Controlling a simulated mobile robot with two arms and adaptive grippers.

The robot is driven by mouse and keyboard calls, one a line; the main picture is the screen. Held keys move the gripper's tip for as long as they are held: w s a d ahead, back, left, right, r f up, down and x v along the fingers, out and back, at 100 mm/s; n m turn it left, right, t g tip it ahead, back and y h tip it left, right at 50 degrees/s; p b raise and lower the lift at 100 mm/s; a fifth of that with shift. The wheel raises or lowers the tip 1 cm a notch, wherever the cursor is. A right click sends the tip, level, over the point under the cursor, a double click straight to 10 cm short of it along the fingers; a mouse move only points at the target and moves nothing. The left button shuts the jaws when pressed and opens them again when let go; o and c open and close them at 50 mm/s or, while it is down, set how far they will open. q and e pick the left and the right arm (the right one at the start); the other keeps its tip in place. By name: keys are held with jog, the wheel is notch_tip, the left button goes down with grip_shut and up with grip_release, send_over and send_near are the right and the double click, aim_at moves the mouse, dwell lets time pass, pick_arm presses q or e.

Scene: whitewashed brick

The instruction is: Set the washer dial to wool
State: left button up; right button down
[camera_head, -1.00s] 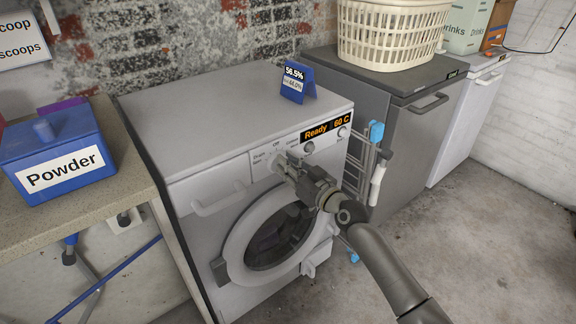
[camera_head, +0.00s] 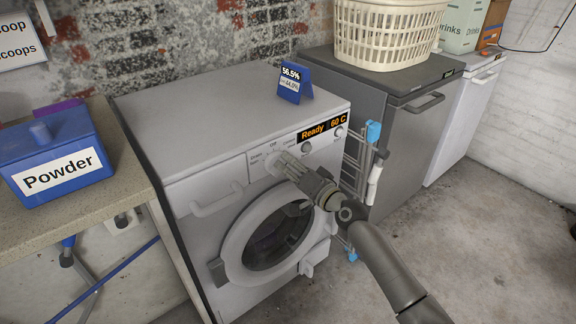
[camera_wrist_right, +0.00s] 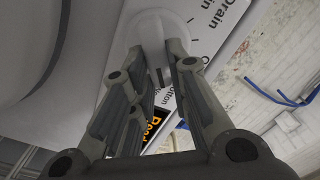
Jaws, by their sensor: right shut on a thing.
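The white washer (camera_head: 183,235) stands in the middle of the head view, its round door closed below the control panel. My right gripper (camera_head: 283,166) reaches the panel from the lower right. It is shut on the round white dial, which shows between the fingertips in the right wrist view (camera_wrist_right: 150,28). The fingers hide most of the dial in the head view. Labels around it include "Drain" and a partly hidden "Cotton" in the wrist view. I cannot read a wool label or tell where the dial points. The display (camera_head: 322,127) reads "Ready" and "60 C". My left gripper is out of view.
A counter (camera_head: 135,172) with a blue Powder box (camera_head: 58,165) stands left of the washer. A blue sign (camera_head: 295,86) sits on the washer top. A grey appliance (camera_head: 408,150) with a white basket (camera_head: 385,38) stands to the right. A rack with blue clips fills the gap.

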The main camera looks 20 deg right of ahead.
jog(key=shift+f+m, duration=0.1)
jog(key=shift+m, duration=0.5)
jog(key=c, duration=1.4)
grip_release()
jog(key=shift+d, duration=0.1)
jog(key=shift+s, duration=0.1)
jog(key=v, duration=1.1)
jog(key=shift+s+d, duration=0.15)
jog(key=shift+s, duration=0.25)
